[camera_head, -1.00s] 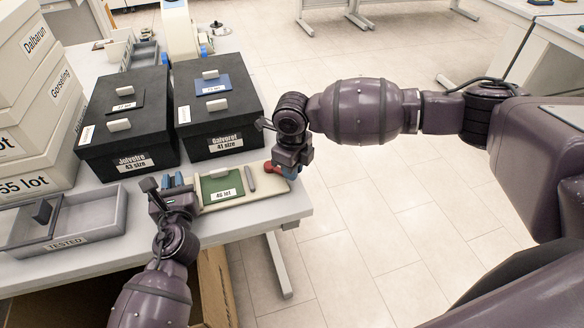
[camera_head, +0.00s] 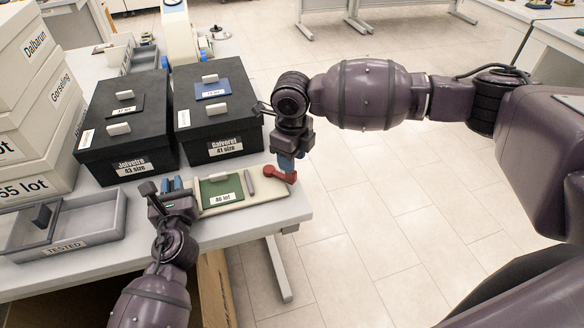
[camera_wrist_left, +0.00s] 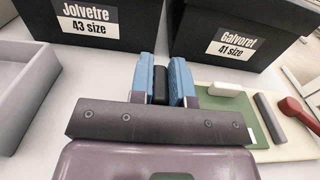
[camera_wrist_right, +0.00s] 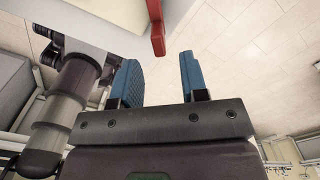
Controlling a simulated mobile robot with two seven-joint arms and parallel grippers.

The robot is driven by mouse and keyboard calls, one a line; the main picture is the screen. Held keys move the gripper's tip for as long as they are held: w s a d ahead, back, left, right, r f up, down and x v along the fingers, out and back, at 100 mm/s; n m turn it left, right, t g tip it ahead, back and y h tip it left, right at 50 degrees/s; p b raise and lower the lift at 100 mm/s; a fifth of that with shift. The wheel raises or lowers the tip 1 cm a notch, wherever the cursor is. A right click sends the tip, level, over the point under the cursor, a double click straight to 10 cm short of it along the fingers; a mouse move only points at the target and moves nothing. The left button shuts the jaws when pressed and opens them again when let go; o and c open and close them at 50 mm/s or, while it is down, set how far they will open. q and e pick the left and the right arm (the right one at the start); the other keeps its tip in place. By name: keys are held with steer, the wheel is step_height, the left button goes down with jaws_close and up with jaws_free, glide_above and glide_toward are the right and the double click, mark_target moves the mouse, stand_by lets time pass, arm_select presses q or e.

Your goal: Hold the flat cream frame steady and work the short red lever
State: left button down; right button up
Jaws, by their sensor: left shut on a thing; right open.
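The flat cream frame (camera_head: 272,189) lies at the table's front right corner, with a green panel (camera_head: 222,190) labelled "46 lot" and a grey bar (camera_head: 250,171). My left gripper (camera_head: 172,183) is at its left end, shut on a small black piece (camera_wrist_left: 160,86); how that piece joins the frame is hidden. The short red lever (camera_head: 281,175) is at the frame's right end, its free end pointing right. My right gripper (camera_head: 286,163) is open just above the lever, fingers pointing down. In the right wrist view the lever (camera_wrist_right: 157,30) is beyond the empty fingertips.
Two black boxes, Jolvetre (camera_head: 127,140) and Galvoret (camera_head: 215,122), stand behind the frame. A grey tray marked TESTED (camera_head: 90,222) is at left, near stacked cream boxes (camera_head: 30,100). The table edge is close to the lever, with open floor to the right.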

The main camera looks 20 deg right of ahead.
step_height(320, 180, up, 7)
stand_by(0.3)
steer(key=shift+f, duration=0.1)
arm_select(q)
steer(key=c, duration=1)
jaws_free()
steer(key=shift+s, duration=0.1)
